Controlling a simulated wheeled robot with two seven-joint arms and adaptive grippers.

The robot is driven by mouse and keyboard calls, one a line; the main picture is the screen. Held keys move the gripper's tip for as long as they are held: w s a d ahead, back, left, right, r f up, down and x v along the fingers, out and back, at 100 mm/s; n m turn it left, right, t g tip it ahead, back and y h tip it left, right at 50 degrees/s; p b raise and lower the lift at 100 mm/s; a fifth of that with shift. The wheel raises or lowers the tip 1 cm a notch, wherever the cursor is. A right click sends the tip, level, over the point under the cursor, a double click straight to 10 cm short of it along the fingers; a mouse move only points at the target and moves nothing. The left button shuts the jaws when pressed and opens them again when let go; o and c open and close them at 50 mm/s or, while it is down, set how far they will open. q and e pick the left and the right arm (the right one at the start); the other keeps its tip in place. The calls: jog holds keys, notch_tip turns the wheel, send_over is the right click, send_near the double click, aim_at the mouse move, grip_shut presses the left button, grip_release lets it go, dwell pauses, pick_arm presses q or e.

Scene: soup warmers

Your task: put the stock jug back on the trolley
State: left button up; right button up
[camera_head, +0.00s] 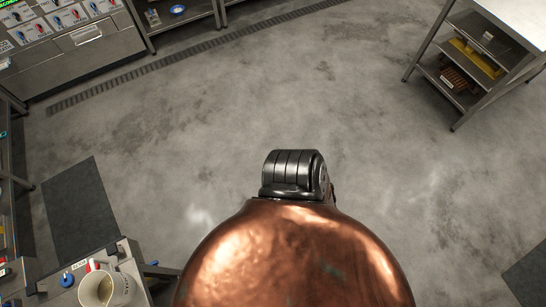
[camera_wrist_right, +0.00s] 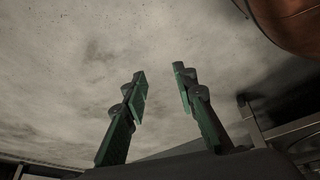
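A pale jug (camera_head: 100,289), which looks like the stock jug, is at the lower left of the head view, cut off by the bottom edge. It appears upright, with yellowish contents or inside. It seems to stand on a metal-topped unit (camera_head: 133,268); I cannot tell whether this is the trolley. My right gripper (camera_wrist_right: 160,76) is open and empty in the wrist view, its two dark green fingers apart with only bare grey surface behind them. The jug is not seen in that view. My left gripper is not in view.
A blue round item (camera_head: 67,280) is beside the jug. A metal table with shelves (camera_head: 446,97) stands at the upper right, a yellow item (camera_head: 475,58) on one shelf. A counter with labelled controls (camera_head: 85,36) is at the upper left. The floor between is clear.

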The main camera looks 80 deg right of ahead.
jog(key=s+f+g, duration=0.2)
jog(key=s, duration=0.8)
jog(key=s+f+g, duration=0.2)
jog(key=s, duration=0.9)
jog(key=shift+s+d+f, duration=0.15)
jog(key=shift+d+f, duration=0.15)
jog(key=shift+f, duration=0.05)
